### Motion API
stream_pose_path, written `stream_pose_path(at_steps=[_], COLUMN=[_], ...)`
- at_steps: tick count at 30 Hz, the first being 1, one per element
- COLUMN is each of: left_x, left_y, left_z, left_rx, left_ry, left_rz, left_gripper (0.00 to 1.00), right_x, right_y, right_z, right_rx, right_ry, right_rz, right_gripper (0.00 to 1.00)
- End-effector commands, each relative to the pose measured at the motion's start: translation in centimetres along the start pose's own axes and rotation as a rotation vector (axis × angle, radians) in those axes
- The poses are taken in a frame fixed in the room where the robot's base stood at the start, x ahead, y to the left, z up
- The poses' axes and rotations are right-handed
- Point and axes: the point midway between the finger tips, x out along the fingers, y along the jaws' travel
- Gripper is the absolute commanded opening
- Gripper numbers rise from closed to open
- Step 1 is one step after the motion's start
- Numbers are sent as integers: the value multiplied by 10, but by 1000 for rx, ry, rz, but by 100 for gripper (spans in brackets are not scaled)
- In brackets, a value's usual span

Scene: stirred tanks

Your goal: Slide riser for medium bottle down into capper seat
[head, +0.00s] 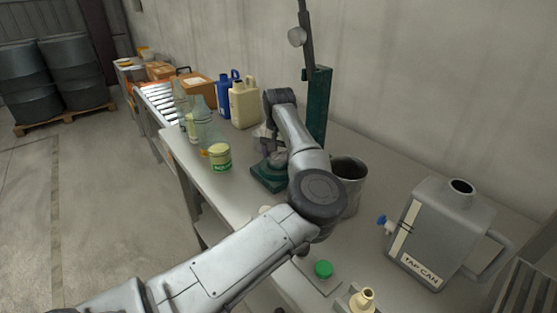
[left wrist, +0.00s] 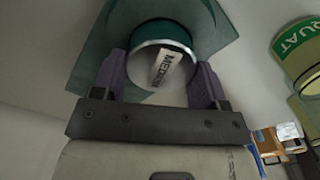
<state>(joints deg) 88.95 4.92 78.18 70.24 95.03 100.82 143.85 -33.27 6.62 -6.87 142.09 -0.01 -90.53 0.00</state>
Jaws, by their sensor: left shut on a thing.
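The capper has a dark green base (head: 266,180) on the bench and a tall green post (head: 319,105) behind it. My left gripper (head: 272,154) is low over this base, partly hidden by my own arm. In the left wrist view my left gripper (left wrist: 162,74) has its two purple fingers on either side of the round grey riser (left wrist: 173,84), whose face is labelled MEDIUM. The green capper base (left wrist: 92,58) and a round green part lie directly beyond the riser. I cannot tell whether the riser is in the seat or just above it. My right gripper is not in view.
A green-labelled tub (head: 220,158) stands close left of the capper, with clear bottles (head: 203,122) behind it. Blue (head: 223,97) and cream (head: 244,104) jugs stand farther back. A dark pot (head: 349,180) and tap can (head: 440,235) are to the right.

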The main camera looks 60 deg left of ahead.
Motion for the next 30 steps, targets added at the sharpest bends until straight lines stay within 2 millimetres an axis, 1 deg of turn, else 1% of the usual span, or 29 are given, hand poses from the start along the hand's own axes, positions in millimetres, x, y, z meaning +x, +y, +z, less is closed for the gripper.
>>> stream_pose_path(at_steps=[1, 3, 11, 27, 28, 30], left_x=[10, 14, 13, 31, 31, 32], left_y=[0, 0, 0, 0, 0, 0], left_z=[0, 0, 0, 0, 0, 0], left_rx=[0, 0, 0, 0, 0, 0], left_ry=[0, 0, 1, -2, -2, -2], left_rz=[-1, -1, 0, 0, 0, 0], left_gripper=[39, 39, 39, 39, 68, 74], right_x=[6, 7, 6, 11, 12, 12], right_y=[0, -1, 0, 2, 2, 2], right_z=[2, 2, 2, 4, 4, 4], right_rx=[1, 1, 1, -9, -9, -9], right_ry=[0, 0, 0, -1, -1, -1], right_rz=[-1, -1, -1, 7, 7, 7], right_gripper=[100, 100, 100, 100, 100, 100])
